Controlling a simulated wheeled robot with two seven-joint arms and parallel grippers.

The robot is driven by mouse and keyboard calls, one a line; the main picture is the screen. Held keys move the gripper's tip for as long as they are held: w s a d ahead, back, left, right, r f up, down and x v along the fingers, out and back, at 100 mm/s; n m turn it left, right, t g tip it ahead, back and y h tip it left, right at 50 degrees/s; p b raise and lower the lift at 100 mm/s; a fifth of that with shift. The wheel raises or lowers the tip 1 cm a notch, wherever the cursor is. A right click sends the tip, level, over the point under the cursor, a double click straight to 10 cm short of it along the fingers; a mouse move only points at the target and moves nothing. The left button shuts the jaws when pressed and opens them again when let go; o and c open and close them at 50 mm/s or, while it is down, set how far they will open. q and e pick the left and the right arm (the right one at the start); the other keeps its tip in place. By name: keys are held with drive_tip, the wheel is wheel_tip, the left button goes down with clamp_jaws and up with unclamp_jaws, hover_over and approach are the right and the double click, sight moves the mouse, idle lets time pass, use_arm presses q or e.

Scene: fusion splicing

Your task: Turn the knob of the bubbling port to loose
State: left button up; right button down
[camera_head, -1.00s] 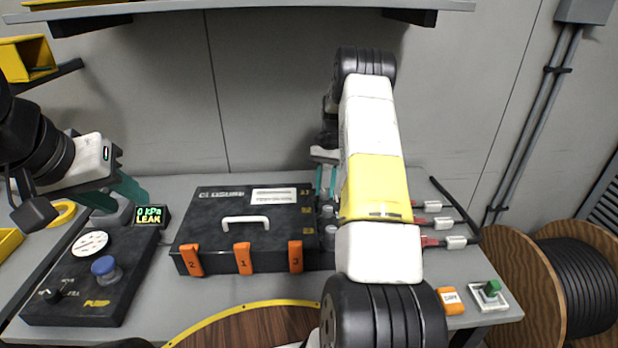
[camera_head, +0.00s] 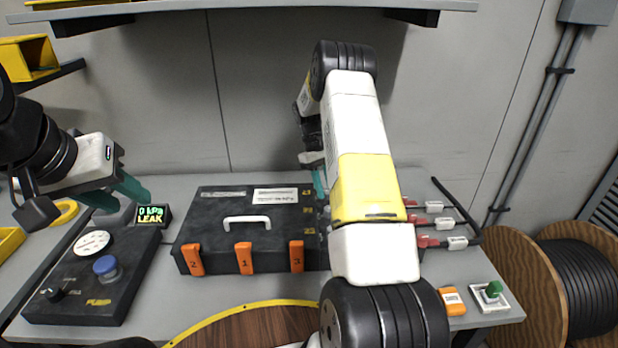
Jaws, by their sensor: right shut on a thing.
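The black closure case (camera_head: 215,225) lies on the table with a white handle and orange latches numbered 2, 1 and 3. My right arm covers its right side, and I cannot make out the bubbling port's knob there. My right gripper (camera_head: 320,182) is at the case's back right edge, with only a bit of teal finger showing. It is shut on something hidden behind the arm. My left gripper (camera_head: 120,193) is open and empty above the back of the pump box (camera_head: 75,295).
The pump box carries a gauge (camera_head: 91,243), a blue button (camera_head: 107,268) and a small black knob (camera_head: 53,294). A display (camera_head: 152,215) reads 0 kPa LEAK. Red-and-white connectors (camera_head: 433,206) and a green button (camera_head: 493,289) are on the right. A cable reel (camera_head: 570,285) stands beside the table.

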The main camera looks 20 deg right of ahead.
drive_tip(key=shift+n+t+h, duration=0.3)
drive_tip(key=shift+n+h, duration=0.1)
drive_tip(key=shift+n, duration=0.7)
drive_tip(key=c, duration=1.4)
unclamp_jaws()
drive_tip(key=v, duration=0.8)
drive_tip(key=shift+a, duration=0.1)
drive_tip(key=shift+f, duration=0.1)
